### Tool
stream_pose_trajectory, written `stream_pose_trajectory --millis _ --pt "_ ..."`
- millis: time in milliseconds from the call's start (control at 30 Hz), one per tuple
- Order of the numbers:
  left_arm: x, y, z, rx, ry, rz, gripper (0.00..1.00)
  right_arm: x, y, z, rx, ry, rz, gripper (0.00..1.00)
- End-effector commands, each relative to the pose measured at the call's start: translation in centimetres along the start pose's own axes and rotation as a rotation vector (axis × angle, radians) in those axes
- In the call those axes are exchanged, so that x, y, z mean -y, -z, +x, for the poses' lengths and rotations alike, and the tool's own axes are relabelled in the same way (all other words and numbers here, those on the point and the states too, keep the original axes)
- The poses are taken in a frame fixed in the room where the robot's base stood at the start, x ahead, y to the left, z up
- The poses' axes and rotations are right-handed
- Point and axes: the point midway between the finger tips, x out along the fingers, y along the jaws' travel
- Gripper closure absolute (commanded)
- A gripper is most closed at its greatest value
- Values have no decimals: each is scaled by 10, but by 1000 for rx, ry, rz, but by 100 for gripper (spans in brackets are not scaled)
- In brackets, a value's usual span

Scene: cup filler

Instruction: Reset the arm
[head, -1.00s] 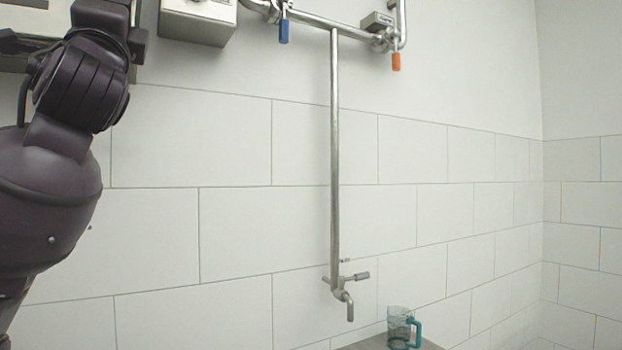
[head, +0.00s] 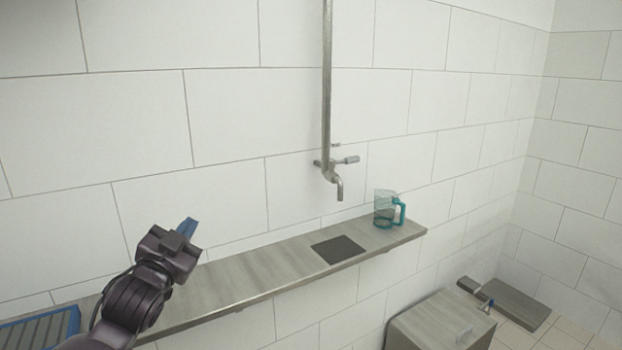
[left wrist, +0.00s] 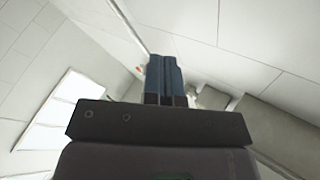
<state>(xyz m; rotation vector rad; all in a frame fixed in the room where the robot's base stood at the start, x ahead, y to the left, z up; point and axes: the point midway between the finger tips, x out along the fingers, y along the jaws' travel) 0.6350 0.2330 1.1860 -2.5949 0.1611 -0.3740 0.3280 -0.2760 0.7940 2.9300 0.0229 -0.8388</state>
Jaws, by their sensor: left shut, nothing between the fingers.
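My left gripper (head: 187,228) is in the lower left of the head view, in front of the wooden shelf (head: 240,278). Its blue fingers point up and are closed together with nothing between them. In the left wrist view the fingers (left wrist: 164,75) also show side by side and shut, against the walls and a bright window-like panel. My right gripper is in neither view.
A clear cup with a teal handle (head: 386,209) stands on the shelf's right end. A metal tap (head: 333,178) hangs left of it, above a dark square plate (head: 338,249). A blue-edged rack (head: 40,330) is at lower left. A wooden box (head: 440,322) stands below right.

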Motion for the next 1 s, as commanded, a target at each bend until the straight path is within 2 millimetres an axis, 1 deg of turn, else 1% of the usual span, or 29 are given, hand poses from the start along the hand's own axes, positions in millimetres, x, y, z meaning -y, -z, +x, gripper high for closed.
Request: stream_pose_trajectory --millis 33,100,167,200,267,300,367,400,467,500,567,600,667,700,800,900,1000 --pt "-14 -24 -16 39 -16 -48 100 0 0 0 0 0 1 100" --pt "-30 -52 -37 89 -31 -109 100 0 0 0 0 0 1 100" --pt "-44 -75 -56 133 -42 -155 100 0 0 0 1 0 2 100" --pt "-53 -90 -70 164 -48 -182 100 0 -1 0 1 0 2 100" --pt "-66 -111 -92 213 -55 -216 100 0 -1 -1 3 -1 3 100" --pt "-74 -125 -108 247 -59 -238 100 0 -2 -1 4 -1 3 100" --pt "-86 -144 -132 300 -64 -269 100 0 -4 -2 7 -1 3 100" --pt "-95 -157 -148 337 -66 -290 100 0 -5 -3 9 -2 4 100" --pt "-106 -174 -174 394 -68 -317 100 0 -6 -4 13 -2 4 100" --pt "-114 -185 -192 433 -69 -335 100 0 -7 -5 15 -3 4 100" --pt "-125 -200 -220 491 -68 -358 100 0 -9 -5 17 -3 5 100" --pt "-132 -210 -239 529 -67 -373 100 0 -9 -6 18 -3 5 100" --pt "-142 -222 -268 586 -65 -393 100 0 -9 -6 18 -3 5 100" --pt "-148 -229 -287 623 -63 -405 100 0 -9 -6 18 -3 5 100" --pt "-161 -242 -330 706 -59 -430 100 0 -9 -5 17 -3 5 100" --pt "-169 -250 -364 768 -54 -446 100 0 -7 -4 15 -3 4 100" --pt "-173 -254 -386 809 -53 -452 100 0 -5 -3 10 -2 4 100"
